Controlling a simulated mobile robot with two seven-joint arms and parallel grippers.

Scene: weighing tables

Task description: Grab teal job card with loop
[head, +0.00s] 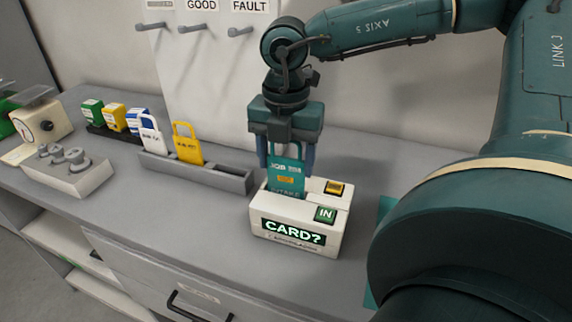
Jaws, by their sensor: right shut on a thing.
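The teal job card (286,176) stands upright at the slot in the top of a white card box (300,243). Its lower edge is at or in the slot; how deep I cannot tell. The box front shows the lit word "CARD?", and a green "IN" button and a yellow button sit on its top. My right gripper (287,158) points down from above and is shut on the teal card near its top. The card's loop is mostly hidden between the fingers. My left gripper is not in view.
A grey rack (200,174) left of the box holds a white card (151,135) and a yellow card (187,144). Further left are small coloured boxes, a weight block (70,171) and a scale (38,125). Pegs labelled "GOOD" and "FAULT" are on the back board.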

